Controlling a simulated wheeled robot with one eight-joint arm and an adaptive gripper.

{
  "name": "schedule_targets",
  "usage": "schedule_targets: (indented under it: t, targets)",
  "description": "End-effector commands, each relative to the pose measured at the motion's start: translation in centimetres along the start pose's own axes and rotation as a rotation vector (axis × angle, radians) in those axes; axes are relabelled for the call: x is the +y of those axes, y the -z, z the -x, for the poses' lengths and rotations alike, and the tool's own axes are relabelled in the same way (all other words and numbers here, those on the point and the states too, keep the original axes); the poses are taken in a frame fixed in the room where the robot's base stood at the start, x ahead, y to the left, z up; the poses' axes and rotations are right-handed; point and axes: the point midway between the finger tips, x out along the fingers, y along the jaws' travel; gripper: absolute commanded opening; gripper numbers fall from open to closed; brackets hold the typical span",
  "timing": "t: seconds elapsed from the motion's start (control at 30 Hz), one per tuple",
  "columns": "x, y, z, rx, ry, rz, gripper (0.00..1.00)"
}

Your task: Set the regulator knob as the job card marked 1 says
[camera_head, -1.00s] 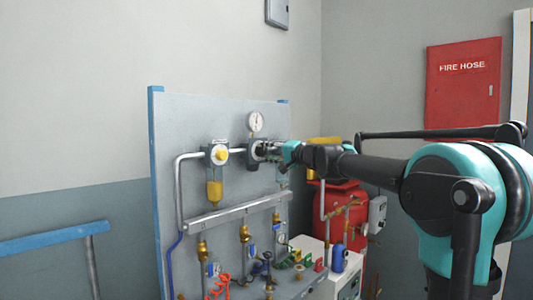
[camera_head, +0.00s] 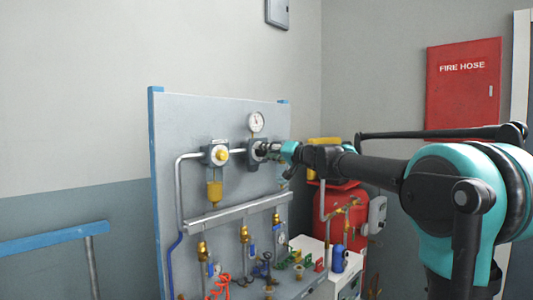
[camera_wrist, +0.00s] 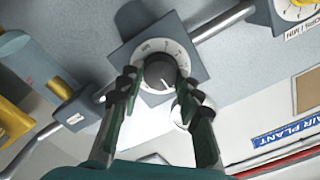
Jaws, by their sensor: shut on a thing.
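The regulator knob (camera_wrist: 160,71) is dark and round, with a pale pointer line toward the lower right in the wrist view. A white dial ring (camera_wrist: 151,46) with marks surrounds it on a grey square body (camera_wrist: 190,45). My gripper (camera_wrist: 160,84) has one finger on each side of the knob and is shut on it. In the head view my gripper (camera_head: 268,149) meets the regulator just below the round pressure gauge (camera_head: 256,122); it hides most of the knob there. I cannot make out a job card marked 1.
A pipe joins the regulator to a filter unit with a yellow knob (camera_head: 222,155). Valves and fittings hang below on the grey panel (camera_head: 190,115). A red tank (camera_head: 340,208) stands at the right. A blue "AIR PLANT" label (camera_wrist: 290,133) shows in the wrist view.

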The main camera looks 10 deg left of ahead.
Motion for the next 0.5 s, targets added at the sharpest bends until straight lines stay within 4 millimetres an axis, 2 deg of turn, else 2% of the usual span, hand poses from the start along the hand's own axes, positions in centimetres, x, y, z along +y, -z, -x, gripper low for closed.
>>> schedule_targets:
  t: [0.23,0.27,0.4,0.5]
  targets:
    - [0.05,-0.18,0.04,-0.003,0.0,0.002,0.05]
    - [0.04,-0.18,0.04,-0.003,0.0,0.002,0.38]
    - [0.03,-0.12,0.03,-0.002,0.0,0.001,0.55]
    - [0.02,-0.09,0.02,-0.002,0.0,0.0,0.55]
